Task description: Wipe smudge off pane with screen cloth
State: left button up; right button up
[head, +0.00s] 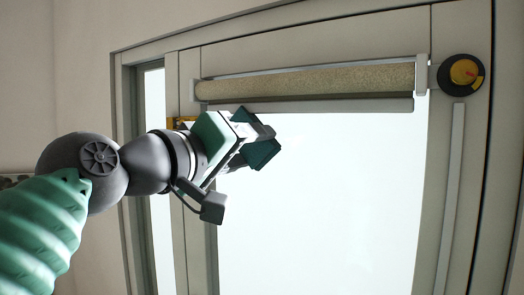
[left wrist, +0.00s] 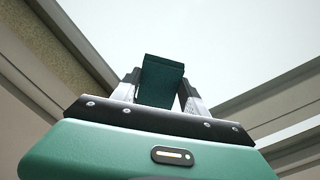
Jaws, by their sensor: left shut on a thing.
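My left gripper (head: 254,138) comes in from the left and is in front of the upper left part of the bright window pane (head: 325,205). It is shut on a dark green screen cloth (head: 262,154), which looks like a small folded block. In the left wrist view the cloth (left wrist: 163,78) sits between the two fingers of the gripper (left wrist: 160,95), with the pale pane (left wrist: 225,45) beyond. I cannot tell whether the cloth touches the pane. No smudge can be made out on the pane. My right gripper is not in view.
A rolled beige blind (head: 310,80) runs across the top of the pane, just above my gripper. A round black and yellow knob (head: 463,73) sits at its right end. A pale frame (head: 440,150) borders the pane. The pane's middle and lower right are unobstructed.

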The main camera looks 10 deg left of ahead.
aim_at(283, 148)
pick_arm(q)
jog(key=shift+a, duration=0.15)
